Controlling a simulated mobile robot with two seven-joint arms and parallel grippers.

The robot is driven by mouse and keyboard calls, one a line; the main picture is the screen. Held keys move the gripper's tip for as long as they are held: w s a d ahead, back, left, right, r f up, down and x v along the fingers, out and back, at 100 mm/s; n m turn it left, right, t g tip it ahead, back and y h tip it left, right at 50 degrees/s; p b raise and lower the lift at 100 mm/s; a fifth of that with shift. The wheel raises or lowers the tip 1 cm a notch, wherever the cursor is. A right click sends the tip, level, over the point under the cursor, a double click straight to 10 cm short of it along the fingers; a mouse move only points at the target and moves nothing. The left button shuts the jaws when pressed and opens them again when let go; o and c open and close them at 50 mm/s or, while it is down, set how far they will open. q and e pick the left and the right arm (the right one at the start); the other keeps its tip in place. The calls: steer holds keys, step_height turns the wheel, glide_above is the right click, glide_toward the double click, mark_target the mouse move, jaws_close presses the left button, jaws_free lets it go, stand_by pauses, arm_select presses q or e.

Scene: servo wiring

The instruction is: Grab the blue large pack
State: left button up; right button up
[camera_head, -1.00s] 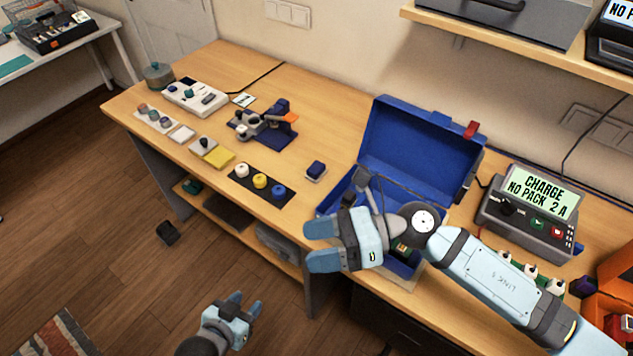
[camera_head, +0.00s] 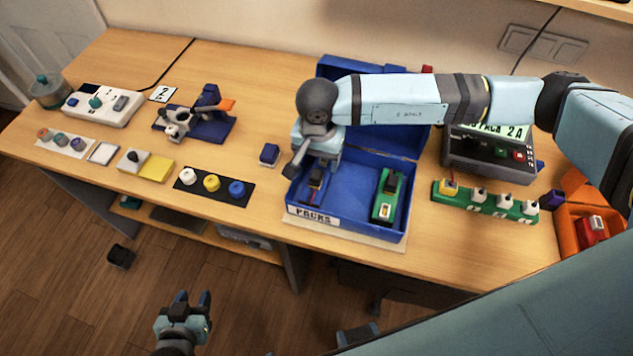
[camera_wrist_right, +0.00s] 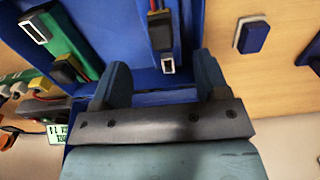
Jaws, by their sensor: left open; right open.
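The blue pack (camera_head: 313,187) with a dark end and red and yellow leads stands in the left part of the open blue case (camera_head: 345,222). It also shows in the right wrist view (camera_wrist_right: 161,34), ahead of the space between my fingers. My right gripper (camera_head: 317,162) is open and empty above the case's left part, close to the blue pack and partly hiding it; its fingers (camera_wrist_right: 162,80) do not enclose the pack. My left gripper (camera_head: 190,300) is open and empty, low in front of the table.
A green pack (camera_head: 387,196) lies in the case's right part. A small blue block (camera_head: 269,154) sits on the table left of the case. The raised lid (camera_head: 340,68) stands behind my right arm. A charger (camera_head: 485,152) and green strip (camera_head: 487,201) are at right.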

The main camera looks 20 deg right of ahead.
mark_target(318, 174)
step_height(318, 174, down, 3)
steer(key=shift+w+f+b, duration=0.1)
steer(key=shift+f+b, duration=0.05)
steer(key=shift+b, duration=0.25)
steer(key=shift+f, duration=0.45)
steer(key=f, duration=0.1)
steer(key=f+b, duration=0.1)
steer(key=f, duration=0.1)
steer(key=shift+w+d+f, duration=0.15)
steer(key=shift+w+f, duration=0.15)
steer(key=shift+f, duration=0.5)
steer(key=shift+r, duration=0.1)
steer(key=shift+c, duration=0.5)
steer(key=c, duration=1)
